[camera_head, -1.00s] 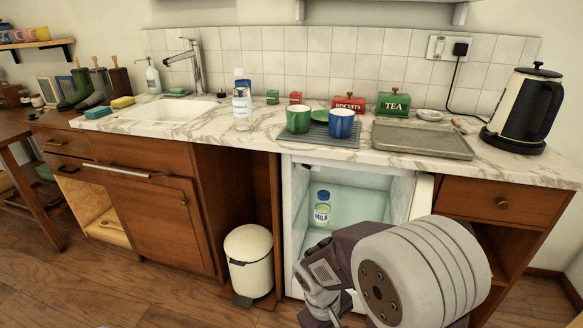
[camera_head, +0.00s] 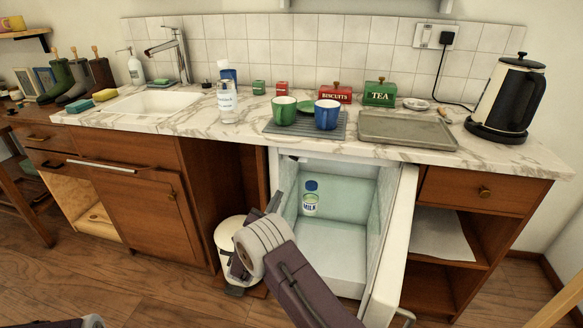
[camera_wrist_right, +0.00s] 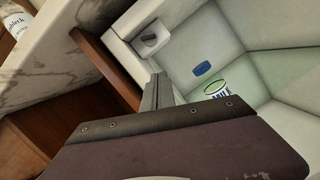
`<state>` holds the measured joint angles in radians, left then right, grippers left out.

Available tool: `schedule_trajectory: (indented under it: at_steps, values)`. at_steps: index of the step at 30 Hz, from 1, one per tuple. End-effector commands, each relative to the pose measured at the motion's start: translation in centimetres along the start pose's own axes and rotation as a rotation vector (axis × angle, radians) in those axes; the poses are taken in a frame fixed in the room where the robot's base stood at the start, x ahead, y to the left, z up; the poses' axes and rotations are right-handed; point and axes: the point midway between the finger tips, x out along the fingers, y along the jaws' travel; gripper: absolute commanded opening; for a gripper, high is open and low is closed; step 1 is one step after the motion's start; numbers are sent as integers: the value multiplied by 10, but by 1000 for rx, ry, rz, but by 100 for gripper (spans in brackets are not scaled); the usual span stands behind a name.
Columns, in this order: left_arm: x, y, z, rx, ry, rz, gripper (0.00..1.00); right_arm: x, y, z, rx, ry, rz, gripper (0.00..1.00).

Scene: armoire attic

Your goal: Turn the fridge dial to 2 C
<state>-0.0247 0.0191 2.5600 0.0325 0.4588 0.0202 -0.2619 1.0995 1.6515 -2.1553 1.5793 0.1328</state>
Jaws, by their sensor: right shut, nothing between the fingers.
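The small fridge (camera_head: 335,255) under the counter stands open, its white door (camera_head: 393,250) swung out to the right. In the right wrist view, a pale housing with a rounded knob (camera_wrist_right: 151,39), which looks like the dial, sits high on the inner wall near the opening. Its markings are too small to read. My right gripper (camera_wrist_right: 157,92) is shut and empty, its fingertips below the dial and apart from it. My left gripper is out of view.
A milk bottle (camera_head: 311,199) stands inside the fridge; it also shows in the right wrist view (camera_wrist_right: 215,88). A white bin (camera_head: 229,232) stands left of the fridge, partly behind my wrist. The marble counter (camera_head: 400,152) overhangs above, with mugs and a tray (camera_head: 410,131).

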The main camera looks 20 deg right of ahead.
Motion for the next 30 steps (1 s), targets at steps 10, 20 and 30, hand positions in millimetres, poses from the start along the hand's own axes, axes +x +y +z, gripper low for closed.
schedule_trajectory:
  at_steps: [10, 20, 30]
  values:
    - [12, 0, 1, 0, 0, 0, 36, 25, -1, -5, 0, -1, 7, 0]
    - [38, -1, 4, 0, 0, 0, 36, 96, -1, -5, -1, -2, 7, 0]
    - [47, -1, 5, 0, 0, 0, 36, 109, 2, 34, -3, 2, 8, 0]
